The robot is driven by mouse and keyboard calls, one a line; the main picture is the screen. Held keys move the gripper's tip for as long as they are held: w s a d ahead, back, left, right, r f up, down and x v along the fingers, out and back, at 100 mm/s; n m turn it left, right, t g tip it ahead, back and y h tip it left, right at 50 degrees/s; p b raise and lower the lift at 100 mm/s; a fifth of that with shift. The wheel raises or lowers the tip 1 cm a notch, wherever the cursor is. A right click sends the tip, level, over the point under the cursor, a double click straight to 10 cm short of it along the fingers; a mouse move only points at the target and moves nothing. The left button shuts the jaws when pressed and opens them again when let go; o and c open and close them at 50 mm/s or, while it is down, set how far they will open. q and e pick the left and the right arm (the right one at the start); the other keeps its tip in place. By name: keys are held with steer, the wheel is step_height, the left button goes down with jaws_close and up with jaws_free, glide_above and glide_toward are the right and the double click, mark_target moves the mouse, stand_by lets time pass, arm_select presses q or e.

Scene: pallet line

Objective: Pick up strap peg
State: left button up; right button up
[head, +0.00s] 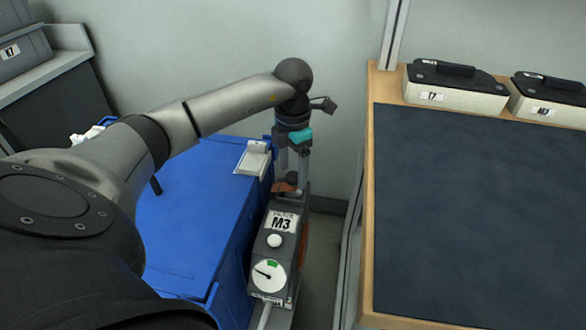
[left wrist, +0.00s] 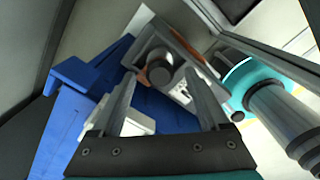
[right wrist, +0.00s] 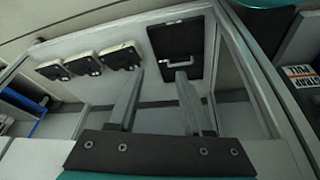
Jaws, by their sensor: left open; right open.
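The strap peg appears as a dark round knob (head: 291,177) at the far end of the grey machine labelled M3 (head: 272,240), with orange material beside it. In the left wrist view the peg (left wrist: 159,68) is a dark, round-ended cylinder between the finger lines. My left gripper (head: 293,174) points down over that end of the machine, open, with its fingers on either side of the peg. I cannot tell whether they touch it. My right gripper (right wrist: 160,78) is open and empty. It is out of the head view.
A blue container (head: 195,200) stands left of the machine, with a white dispenser-like part (head: 254,158) on its edge. A wall closes the back.

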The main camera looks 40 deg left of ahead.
arm_select(q)
steer(key=shift+f, duration=0.6)
jaws_close()
stand_by(0.3)
